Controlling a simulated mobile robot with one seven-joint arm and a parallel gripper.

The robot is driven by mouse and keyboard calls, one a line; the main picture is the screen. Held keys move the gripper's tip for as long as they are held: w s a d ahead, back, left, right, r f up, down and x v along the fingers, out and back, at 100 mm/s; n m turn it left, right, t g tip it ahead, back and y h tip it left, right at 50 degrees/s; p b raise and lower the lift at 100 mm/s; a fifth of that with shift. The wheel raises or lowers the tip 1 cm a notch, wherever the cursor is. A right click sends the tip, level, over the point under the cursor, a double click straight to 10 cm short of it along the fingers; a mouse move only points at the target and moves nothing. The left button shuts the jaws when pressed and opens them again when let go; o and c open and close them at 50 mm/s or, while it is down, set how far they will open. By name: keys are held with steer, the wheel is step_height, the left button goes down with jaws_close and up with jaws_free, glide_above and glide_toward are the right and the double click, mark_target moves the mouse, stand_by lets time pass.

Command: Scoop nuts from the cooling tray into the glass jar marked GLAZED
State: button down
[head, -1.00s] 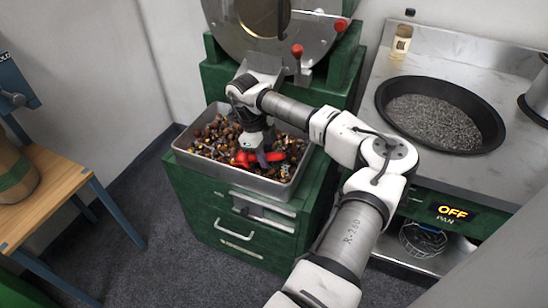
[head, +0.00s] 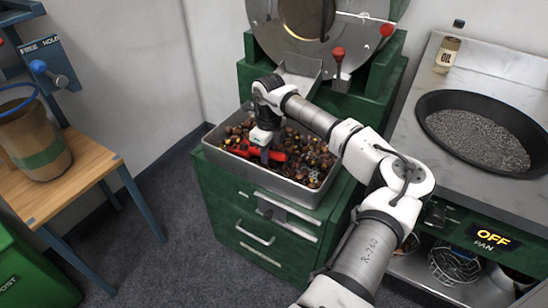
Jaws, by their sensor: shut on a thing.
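The cooling tray (head: 290,190) is a shallow grey metal pan full of brown chestnuts (head: 312,160). It stands on a green drawer cabinet below a round steel machine. My gripper (head: 264,150) points down into the left part of the tray, low over the nuts. It is shut on a red tool (head: 276,156) lying across its fingers, perhaps the scoop's handle. The tool's lower part is hidden among the nuts and behind my gripper, so I cannot tell whether it carries any. No glass jar marked GLAZED is in view.
A brown sack with a green band (head: 42,155) stands on a wooden table (head: 85,165) at left, by a blue FREE/HOLD device (head: 50,62). At right, a black pan (head: 475,130) and oil bottle (head: 447,53) sit on a steel counter. Grey floor lies between.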

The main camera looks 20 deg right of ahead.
steer(key=shift+s+d+t+y+b, duration=0.1)
steer(key=shift+d+t+y+b, duration=0.05)
steer(key=shift+t+y+b, duration=0.35)
steer(key=shift+s+d+r+p, duration=0.1)
steer(key=shift+r+p, duration=0.3)
steer(key=shift+r, duration=0.2)
steer(key=shift+s+d+r+p, duration=0.1)
steer(key=shift+r+p, duration=0.25)
steer(key=shift+r, duration=0.25)
steer(key=shift+t, duration=0.3)
steer(key=shift+s+d+p+v, duration=0.1)
steer(key=shift+s+p+v, duration=0.1)
steer(key=shift+v, duration=0.5)
steer(key=shift+s+d+p+v, duration=0.1)
steer(key=shift+p+v, duration=0.05)
steer(key=shift+v, duration=0.55)
steer(key=shift+s+d+p+v, duration=0.1)
steer(key=shift+d+p+v, duration=0.1)
steer(key=shift+v, duration=0.5)
steer(key=shift+f, duration=0.1)
steer(key=shift+s, duration=0.1)
